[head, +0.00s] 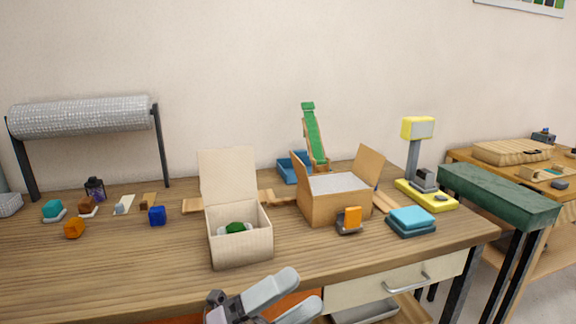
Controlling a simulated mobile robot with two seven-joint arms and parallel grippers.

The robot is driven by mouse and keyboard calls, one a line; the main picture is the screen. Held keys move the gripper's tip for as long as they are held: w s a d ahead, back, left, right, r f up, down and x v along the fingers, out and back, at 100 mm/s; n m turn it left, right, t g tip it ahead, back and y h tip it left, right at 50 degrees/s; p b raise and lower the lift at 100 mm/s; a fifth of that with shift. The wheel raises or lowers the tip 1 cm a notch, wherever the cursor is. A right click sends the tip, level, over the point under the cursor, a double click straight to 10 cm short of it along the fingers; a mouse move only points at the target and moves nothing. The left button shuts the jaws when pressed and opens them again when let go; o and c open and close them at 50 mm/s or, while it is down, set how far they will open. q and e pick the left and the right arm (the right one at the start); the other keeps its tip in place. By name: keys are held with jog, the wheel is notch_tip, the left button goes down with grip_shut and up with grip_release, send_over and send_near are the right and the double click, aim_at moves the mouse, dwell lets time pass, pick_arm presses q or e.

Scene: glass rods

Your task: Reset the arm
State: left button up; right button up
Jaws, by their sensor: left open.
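My left gripper (292,296) shows at the bottom centre, in front of the table's front edge. Its two grey fingers are apart and nothing shows between them. A cream box (239,247) with its lid raised stands on the wooden table just beyond the gripper, apart from it. A green thing (236,228) and something white lie inside this box. My right gripper does not show.
An open cardboard box (333,207) stands right of centre. Near it are an orange item (352,217) on a dark stand, blue stacked blocks (411,221) and a yellow-based device (425,194). A roll (82,117) stands back left. The table's front left (90,275) is clear.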

pick_arm(q)
jog(key=a+f+n+t+y+p, duration=0.1)
jog(key=a+f+n+t+y, duration=0.6)
jog(key=n, duration=0.5)
jog(key=a+f+n+t+y, duration=0.3)
jog(key=a+f+n+y, duration=0.2)
jog(key=f+n+y, duration=0.45)
jog(key=s+a+f+n+g+y, duration=0.2)
jog(key=s+a+f+n+g, duration=0.1)
jog(key=f, duration=0.5)
jog(key=s+a+f+n+g+y, duration=0.2)
jog(key=s+a+f+n+g, duration=0.1)
jog(key=s+a+f+n, duration=0.2)
jog(key=s+f+n, duration=0.2)
jog(key=s, duration=0.2)
jog(key=shift+s+a+f+n+g+p, duration=0.3)
jog(key=shift+s+a+f+n, duration=0.05)
jog(key=shift+a+f, duration=0.05)
